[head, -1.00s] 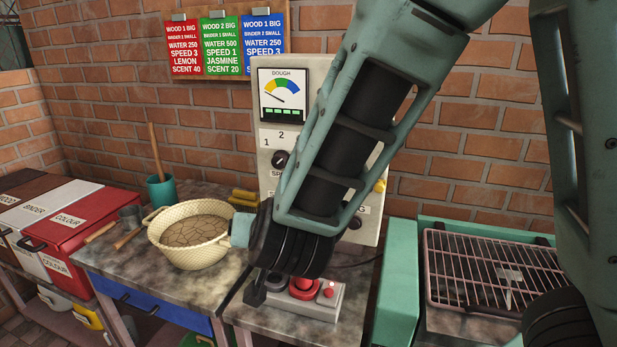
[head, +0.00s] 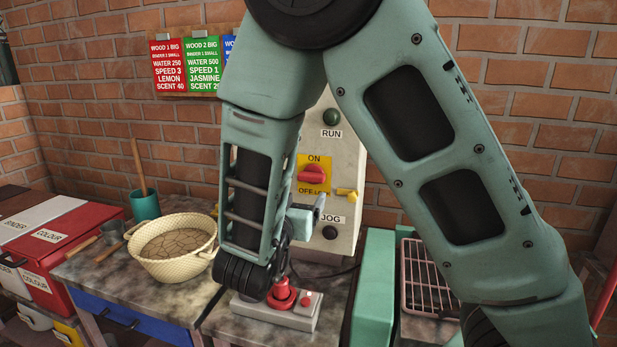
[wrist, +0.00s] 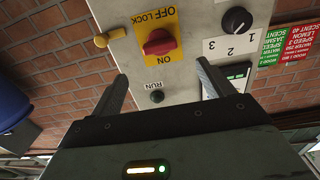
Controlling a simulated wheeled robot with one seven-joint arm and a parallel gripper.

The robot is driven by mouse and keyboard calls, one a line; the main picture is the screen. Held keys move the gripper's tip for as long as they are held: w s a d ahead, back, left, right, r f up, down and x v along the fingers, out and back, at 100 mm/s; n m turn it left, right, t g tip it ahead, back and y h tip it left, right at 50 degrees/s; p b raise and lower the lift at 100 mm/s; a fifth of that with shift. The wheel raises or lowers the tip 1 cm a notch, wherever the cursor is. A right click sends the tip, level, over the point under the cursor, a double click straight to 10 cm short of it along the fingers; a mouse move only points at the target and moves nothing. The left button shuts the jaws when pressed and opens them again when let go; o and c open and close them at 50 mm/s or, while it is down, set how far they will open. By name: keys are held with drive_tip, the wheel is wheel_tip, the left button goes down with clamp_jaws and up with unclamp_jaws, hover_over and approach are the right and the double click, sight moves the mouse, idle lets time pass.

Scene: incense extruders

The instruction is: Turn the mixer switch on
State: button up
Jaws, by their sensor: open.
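The mixer switch is a red rotary knob (head: 313,174) on a yellow plate marked ON at the top and OFF/LOCK at the bottom. In the head view its handle lies roughly level. The knob also shows in the wrist view (wrist: 159,42), which is upside down. It sits on the pale control panel (head: 347,160). My gripper (wrist: 162,68) is open and empty, facing the panel, with the knob between and beyond the fingertips, not touched. In the head view my gripper (head: 318,206) is just below the switch, partly hidden by my arm.
A yellow lever (head: 346,194) sticks out right of the switch plate. A RUN button (head: 331,117) is above and a JOG button (head: 329,232) below. A grey box with red buttons (head: 300,312) and a cream bowl (head: 165,270) stand on the bench.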

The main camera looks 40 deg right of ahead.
sight(310, 179)
drive_tip(key=p+x, duration=0.1)
drive_tip(key=x, duration=0.9)
drive_tip(key=shift+p, duration=0.4)
drive_tip(key=c, duration=1)
